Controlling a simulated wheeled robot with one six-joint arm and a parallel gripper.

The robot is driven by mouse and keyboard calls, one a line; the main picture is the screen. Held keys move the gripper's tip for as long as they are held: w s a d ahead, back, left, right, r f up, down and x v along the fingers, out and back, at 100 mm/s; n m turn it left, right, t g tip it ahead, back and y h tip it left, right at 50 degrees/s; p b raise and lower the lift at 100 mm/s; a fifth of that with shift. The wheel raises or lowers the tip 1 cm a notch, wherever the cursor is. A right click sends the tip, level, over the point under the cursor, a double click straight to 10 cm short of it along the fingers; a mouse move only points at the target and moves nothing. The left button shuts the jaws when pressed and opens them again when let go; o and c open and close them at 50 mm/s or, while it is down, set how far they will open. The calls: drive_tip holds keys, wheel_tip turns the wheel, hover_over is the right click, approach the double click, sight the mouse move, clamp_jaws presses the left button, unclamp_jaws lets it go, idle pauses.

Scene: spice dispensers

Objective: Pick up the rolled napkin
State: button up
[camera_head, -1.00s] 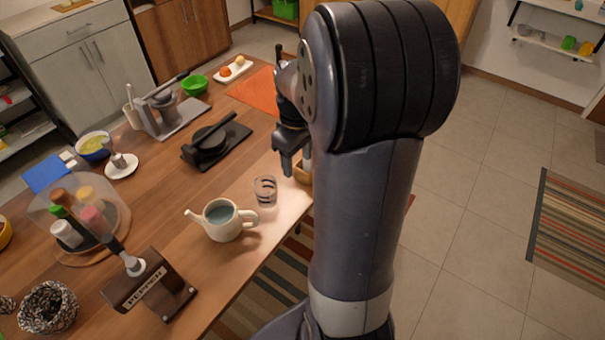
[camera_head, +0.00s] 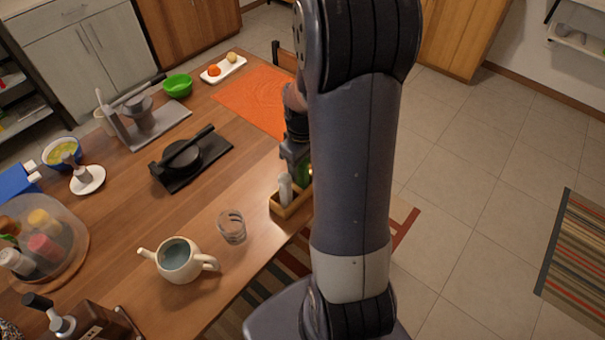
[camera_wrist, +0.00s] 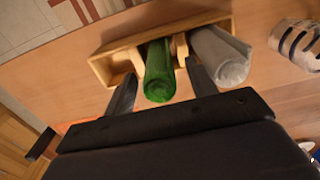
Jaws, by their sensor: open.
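My gripper (camera_wrist: 161,70) is open, with one finger on each side of the green roll and the grey-white roll outside the right finger. Contact with the green roll cannot be told. In the head view, my gripper (camera_head: 294,155) is above the wooden tray (camera_head: 288,211) at the table's right edge, and my arm hides part of the tray.
A clear glass (camera_head: 231,228) stands left of the tray, and a white teapot (camera_head: 180,262) stands farther left. A black press-like item (camera_head: 183,158) and an orange mat (camera_head: 252,100) lie farther back. Bare wood lies between the glass and the black item.

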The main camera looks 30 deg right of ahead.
drive_tip(key=shift+f, duration=0.7)
drive_tip(key=shift+c, duration=0.3)
drive_tip(key=c, duration=1)
